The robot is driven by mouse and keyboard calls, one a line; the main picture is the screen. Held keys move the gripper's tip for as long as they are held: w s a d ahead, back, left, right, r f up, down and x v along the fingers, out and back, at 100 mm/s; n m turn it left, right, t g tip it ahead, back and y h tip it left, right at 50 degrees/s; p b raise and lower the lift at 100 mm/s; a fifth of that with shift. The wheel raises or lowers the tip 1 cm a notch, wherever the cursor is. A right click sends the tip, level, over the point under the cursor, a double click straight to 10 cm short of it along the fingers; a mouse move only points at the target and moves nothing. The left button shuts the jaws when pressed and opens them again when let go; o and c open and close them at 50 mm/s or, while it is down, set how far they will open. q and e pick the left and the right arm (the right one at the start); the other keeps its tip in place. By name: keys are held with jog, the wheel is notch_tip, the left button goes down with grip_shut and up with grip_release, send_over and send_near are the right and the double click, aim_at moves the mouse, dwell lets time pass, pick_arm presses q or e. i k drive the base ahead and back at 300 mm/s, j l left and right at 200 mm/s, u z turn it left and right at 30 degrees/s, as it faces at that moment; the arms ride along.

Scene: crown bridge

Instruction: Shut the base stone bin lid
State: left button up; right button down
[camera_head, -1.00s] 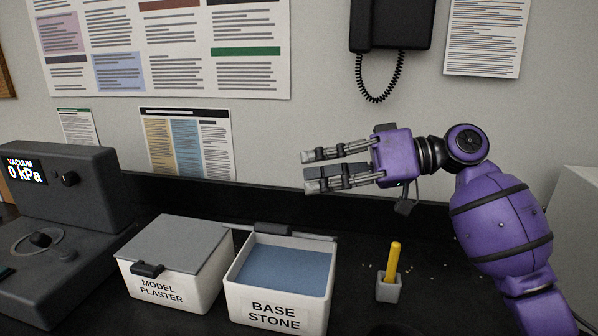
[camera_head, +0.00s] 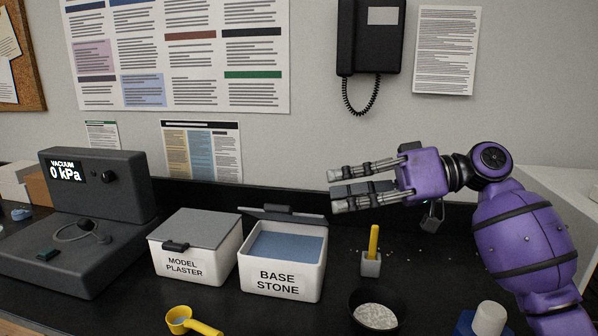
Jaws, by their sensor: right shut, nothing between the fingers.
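The base stone bin (camera_head: 281,283) is a white box with a "BASE STONE" label, standing on the dark counter. Blue-grey material (camera_head: 287,246) shows inside its open top. Its grey lid (camera_head: 283,216) is open and leans back along the bin's rear edge, with a dark handle on its upper edge. My right gripper (camera_head: 334,190) is purple with grey fingers. It is shut and empty, above the counter to the right of the lid, pointing left and apart from the bin. My left gripper is not in view.
The model plaster bin (camera_head: 186,264) stands left of the base stone bin, lid shut. A vacuum unit (camera_head: 95,215) is further left.

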aim_at(278, 212)
jog(key=k, duration=1)
